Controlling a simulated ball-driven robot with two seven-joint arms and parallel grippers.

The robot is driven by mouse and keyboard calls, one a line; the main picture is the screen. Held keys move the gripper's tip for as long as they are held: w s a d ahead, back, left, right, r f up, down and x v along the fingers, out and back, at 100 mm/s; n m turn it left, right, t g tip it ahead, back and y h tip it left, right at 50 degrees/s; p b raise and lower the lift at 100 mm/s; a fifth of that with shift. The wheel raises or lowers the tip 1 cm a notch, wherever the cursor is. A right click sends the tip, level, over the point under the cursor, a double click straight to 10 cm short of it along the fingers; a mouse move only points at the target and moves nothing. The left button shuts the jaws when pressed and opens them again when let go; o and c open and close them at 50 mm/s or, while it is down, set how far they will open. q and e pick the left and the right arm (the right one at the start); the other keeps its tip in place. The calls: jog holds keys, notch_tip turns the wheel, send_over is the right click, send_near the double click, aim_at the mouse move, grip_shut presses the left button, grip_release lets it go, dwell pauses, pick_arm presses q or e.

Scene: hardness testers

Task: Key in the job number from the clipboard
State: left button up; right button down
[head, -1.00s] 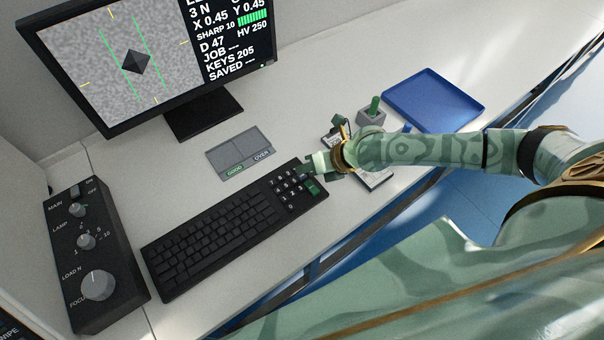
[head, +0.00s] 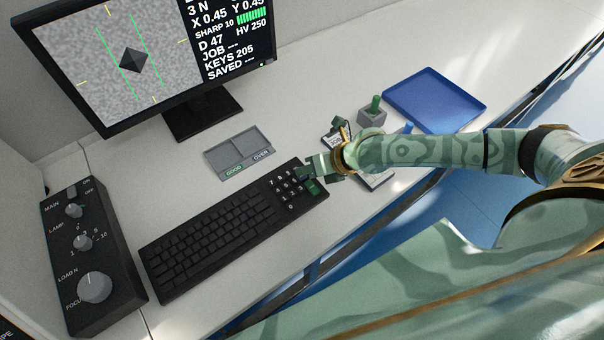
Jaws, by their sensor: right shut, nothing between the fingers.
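The black keyboard (head: 215,235) lies on the white bench, with its number pad at the right end. My right gripper (head: 308,183) is shut and empty, with its fingertips over the right side of the number pad; I cannot tell whether they touch a key. The clipboard (head: 376,181) lies behind my right wrist and is mostly hidden, so its number cannot be read. The monitor (head: 150,55) shows "KEYS 205" and a JOB line with dashes. My left gripper is not in view.
A grey tray marked GOOD and OVER (head: 238,150) lies behind the keyboard. A control box with knobs (head: 90,255) stands at the left. A blue tray (head: 436,98) and a grey block with a green peg (head: 373,115) are at the right.

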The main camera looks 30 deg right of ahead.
aim_at(306, 178)
jog(key=shift+f, duration=0.2)
jog(key=shift+r, duration=0.15)
dwell(0.4)
jog(key=shift+r, duration=0.55)
notch_tip(306, 178, up, 5)
jog(key=p, duration=0.4)
dwell(0.4)
dwell(0.4)
